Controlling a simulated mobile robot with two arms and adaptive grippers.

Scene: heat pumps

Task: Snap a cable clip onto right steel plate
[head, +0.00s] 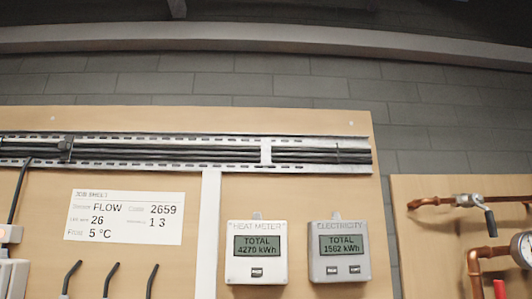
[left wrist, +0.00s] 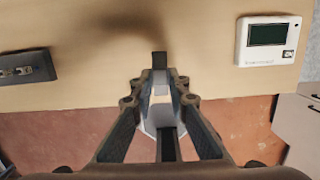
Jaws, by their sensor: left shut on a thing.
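The steel cable tray (head: 215,167) runs across the top of the wooden board in the head view, with black cables along it. A pale steel plate (head: 266,151) crosses the cables on the tray's right part. A dark clip-like piece (head: 65,149) sits on the tray's left part. In the left wrist view my left gripper (left wrist: 160,80) is shut on a small dark piece (left wrist: 159,60), which looks like a cable clip and sticks out past the fingertips. Its lower part is hidden between the fingers. Neither gripper shows in the head view.
Below the tray are a white label sheet (head: 123,217), a heat meter (head: 256,252) and an electricity meter (head: 339,251). Copper pipes (head: 478,252) stand at the right. The left wrist view shows a white display unit (left wrist: 268,41) and a dark grey fixture (left wrist: 25,67) on a wooden surface.

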